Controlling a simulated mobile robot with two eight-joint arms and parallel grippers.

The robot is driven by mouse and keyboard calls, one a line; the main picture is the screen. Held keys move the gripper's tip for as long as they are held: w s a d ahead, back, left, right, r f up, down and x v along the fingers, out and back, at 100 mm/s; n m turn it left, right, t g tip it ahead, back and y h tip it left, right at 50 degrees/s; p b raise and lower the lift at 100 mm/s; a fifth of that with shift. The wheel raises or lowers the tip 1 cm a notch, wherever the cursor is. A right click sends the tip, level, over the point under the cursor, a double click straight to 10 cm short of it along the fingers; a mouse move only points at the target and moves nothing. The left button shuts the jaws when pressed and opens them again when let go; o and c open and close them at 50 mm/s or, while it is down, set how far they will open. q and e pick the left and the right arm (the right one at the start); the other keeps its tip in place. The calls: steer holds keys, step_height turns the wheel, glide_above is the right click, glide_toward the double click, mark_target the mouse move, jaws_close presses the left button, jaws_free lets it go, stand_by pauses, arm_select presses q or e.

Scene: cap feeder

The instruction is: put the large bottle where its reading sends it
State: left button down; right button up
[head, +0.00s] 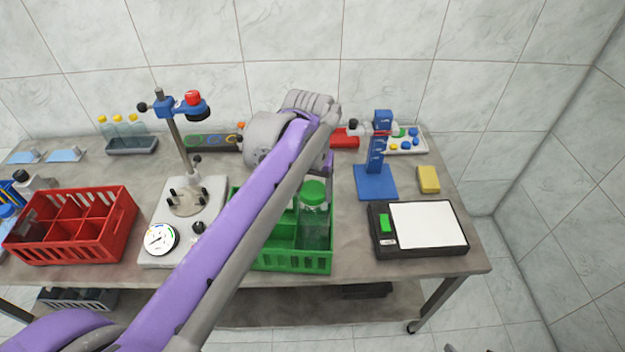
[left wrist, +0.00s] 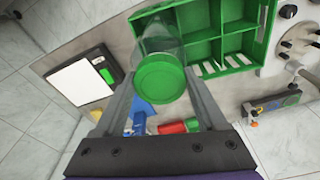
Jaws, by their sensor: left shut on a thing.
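The large bottle (head: 314,222) is clear with a green cap. It stands upright at the right end of the green crate (head: 292,262); I cannot tell whether it rests on the crate floor. In the head view my own arm hides most of the gripper and the left part of the crate. The crate's other compartments that show in the left wrist view (left wrist: 238,14) look empty.
A black scale (head: 420,252) with a white plate stands right of the crate. A tester with a dial (head: 160,239) and a post stands left, beside a red crate (head: 75,245). Behind are a blue stand (head: 376,180), a yellow block (head: 428,179) and a bottle rack (head: 131,146).

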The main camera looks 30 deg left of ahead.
arm_select(q)
steer(key=shift+f, duration=1.9)
steer(key=shift+f, duration=0.2)
jaws_free()
steer(key=shift+r, duration=0.1)
steer(key=r, duration=0.4)
steer(key=s+r, duration=0.1)
steer(key=r, duration=0.6)
steer(key=shift+s+d+r, duration=0.15)
steer(key=shift+s+r, duration=0.05)
steer(key=shift+r, duration=0.15)
steer(key=shift+s+d, duration=0.15)
steer(key=s+d+f+m+t, duration=0.1)
steer(key=s+d+f+t, duration=0.1)
steer(key=s+f, duration=0.4)
steer(key=s+d+f+m+t, duration=0.2)
steer(key=s+d+f, duration=0.2)
steer(key=f, duration=0.8)
steer(key=shift+s+f, duration=0.3)
steer(key=shift+s, duration=0.6)
steer(key=shift+d, duration=0.1)
